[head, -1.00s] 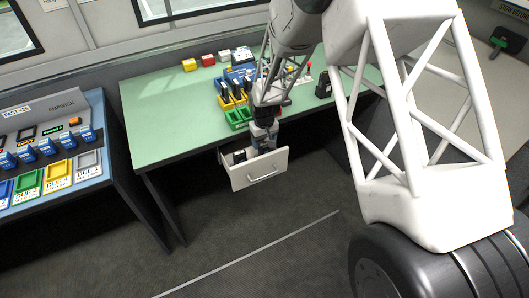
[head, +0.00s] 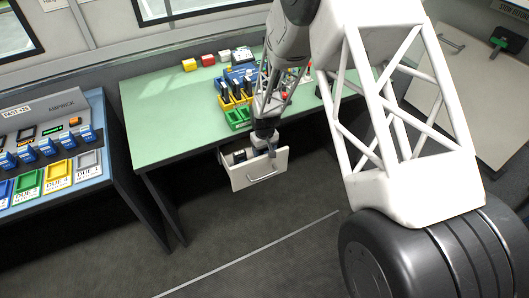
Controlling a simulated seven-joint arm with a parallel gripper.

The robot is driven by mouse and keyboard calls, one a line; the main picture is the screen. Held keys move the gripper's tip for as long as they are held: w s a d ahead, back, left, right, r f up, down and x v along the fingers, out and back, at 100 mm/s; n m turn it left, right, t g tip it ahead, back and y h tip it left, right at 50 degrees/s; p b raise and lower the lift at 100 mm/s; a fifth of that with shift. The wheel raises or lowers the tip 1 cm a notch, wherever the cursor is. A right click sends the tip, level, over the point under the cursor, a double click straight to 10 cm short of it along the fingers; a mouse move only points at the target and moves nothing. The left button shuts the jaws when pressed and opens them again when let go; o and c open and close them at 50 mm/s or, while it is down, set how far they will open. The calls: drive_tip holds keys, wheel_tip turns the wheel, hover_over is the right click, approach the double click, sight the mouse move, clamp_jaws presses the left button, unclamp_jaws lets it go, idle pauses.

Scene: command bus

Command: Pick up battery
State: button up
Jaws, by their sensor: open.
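A white drawer (head: 247,181) stands pulled out from under the green table. A small dark object (head: 239,156), possibly a battery, lies inside it at the left. My gripper (head: 268,151) is over the right part of the drawer, pointing down, its fingertips at about the height of the rim. It is open. Whether anything is between the fingers is too small to tell. Several dark blue batteries (head: 237,84) stand upright in yellow and green holders on the table, behind and left of my gripper.
The green table (head: 165,130) also carries yellow, red and white blocks (head: 207,60) at the back. A blue desk (head: 120,187) with a charger panel and coloured bins (head: 59,176) stands at the left. The floor before the drawer is clear.

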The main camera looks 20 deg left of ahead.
drive_tip(key=c, duration=0.7)
drive_tip(key=shift+r, duration=0.1)
drive_tip(key=shift+c, duration=0.2)
drive_tip(key=shift+r, duration=4.9)
